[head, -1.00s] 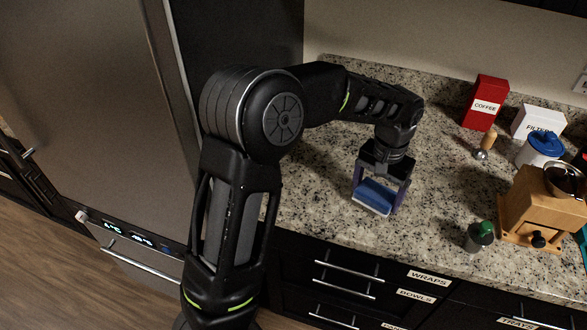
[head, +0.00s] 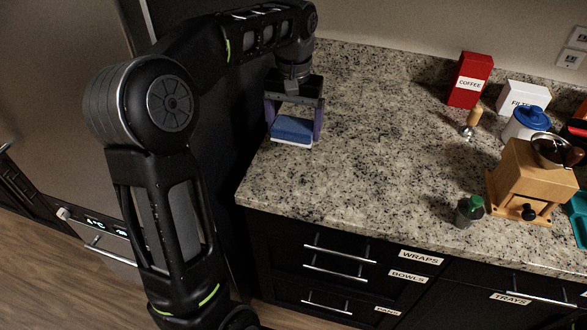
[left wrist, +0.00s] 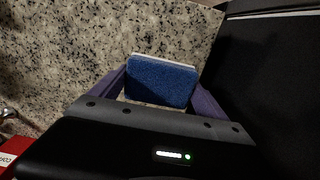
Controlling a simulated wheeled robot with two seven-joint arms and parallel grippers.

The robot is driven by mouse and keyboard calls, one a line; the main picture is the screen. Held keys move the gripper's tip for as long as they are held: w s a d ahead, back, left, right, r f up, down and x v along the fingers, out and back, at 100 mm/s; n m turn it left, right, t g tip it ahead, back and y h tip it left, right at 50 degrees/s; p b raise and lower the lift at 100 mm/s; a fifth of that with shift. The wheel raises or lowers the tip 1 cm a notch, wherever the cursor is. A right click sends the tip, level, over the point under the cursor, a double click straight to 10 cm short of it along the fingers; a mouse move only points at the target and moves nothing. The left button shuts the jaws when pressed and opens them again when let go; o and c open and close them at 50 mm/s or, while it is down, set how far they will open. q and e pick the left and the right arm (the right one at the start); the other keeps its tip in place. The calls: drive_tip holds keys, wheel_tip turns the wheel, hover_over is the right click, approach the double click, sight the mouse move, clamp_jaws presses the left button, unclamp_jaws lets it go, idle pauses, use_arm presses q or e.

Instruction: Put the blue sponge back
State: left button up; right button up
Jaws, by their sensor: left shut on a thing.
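The blue sponge (head: 293,129), with a pale layer along its lower edge, is between the purple fingers of my left gripper (head: 292,128) at the left end of the granite counter. My left gripper is shut on it. In the left wrist view the sponge (left wrist: 161,81) sits between both purple fingers, with granite on its left and the dark side beyond the counter edge on its right. I cannot tell whether the sponge touches the counter or hangs just above it. My right gripper is not in view.
The granite counter (head: 370,150) is clear in the middle. On the right stand a red coffee box (head: 469,80), a white filter box (head: 522,98), a blue-lidded jar (head: 526,123), a wooden grinder (head: 528,178) and a green-topped bottle (head: 469,210). A fridge (head: 60,100) stands left.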

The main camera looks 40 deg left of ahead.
use_arm(q)
drive_tip(key=shift+f, duration=0.1)
hover_over(293, 167)
wheel_tip(293, 167, down, 6)
drive_tip(key=shift+w+f+p, duration=0.1)
drive_tip(key=shift+w+p, duration=0.05)
drive_tip(key=shift+p, duration=0.3)
drive_tip(key=shift+f+p, duration=0.3)
drive_tip(key=shift+f, duration=1.5)
drive_tip(key=shift+f, duration=0.15)
drive_tip(key=o, duration=1.2)
drive_tip(key=shift+c, duration=0.2)
wheel_tip(293, 167, up, 12)
drive_tip(key=shift+r+b, duration=0.2)
drive_tip(key=shift+b, duration=0.35)
